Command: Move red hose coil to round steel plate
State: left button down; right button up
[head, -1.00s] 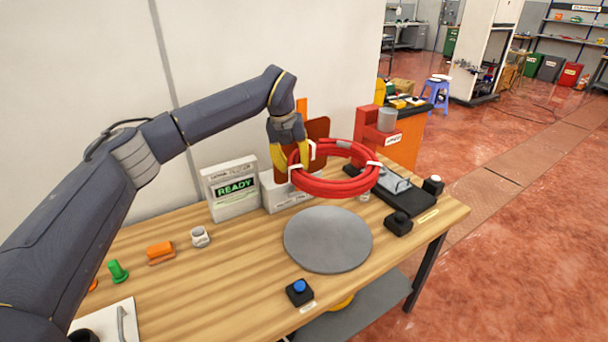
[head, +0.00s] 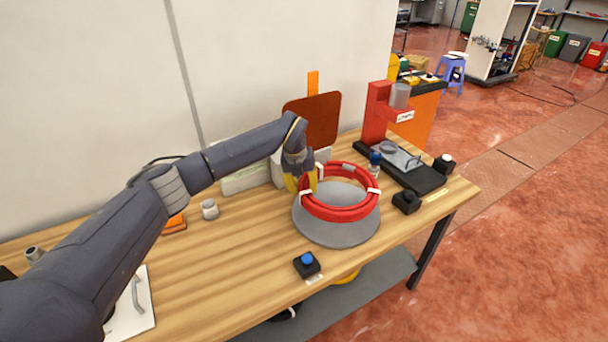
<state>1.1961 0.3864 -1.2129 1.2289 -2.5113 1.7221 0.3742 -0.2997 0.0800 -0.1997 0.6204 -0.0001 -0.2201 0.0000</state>
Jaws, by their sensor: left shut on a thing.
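The red hose coil (head: 340,212) with white ties is over the round steel plate (head: 335,236) in the head view. It covers the back and middle of the plate; the plate's front rim shows below it. I cannot tell whether the coil touches the plate or hangs just above it. My left gripper (head: 307,184), with yellow fingers, is shut on the coil's left back side. The fingertips are partly hidden by the coil. My right gripper is not in view.
A black button box with a blue button (head: 307,264) stands in front of the plate. Another black box (head: 406,201) and the red press (head: 376,118) stand to the right. A grey-white fitting (head: 209,209) is to the left. The front wood is mostly clear.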

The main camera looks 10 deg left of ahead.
pick_arm(q)
jog(key=shift+s+a+x, duration=0.15)
jog(key=shift+x, duration=0.9)
jog(key=shift+s+a+x, duration=0.1)
jog(key=shift+a+x, duration=0.05)
jog(key=shift+x, duration=0.85)
jog(key=shift+s+a+x, duration=0.15)
jog(key=shift+x, duration=0.9)
jog(key=shift+f, duration=0.1)
jog(key=c, duration=1)
grip_release()
jog(key=shift+s+f, duration=0.1)
jog(key=v, duration=1.2)
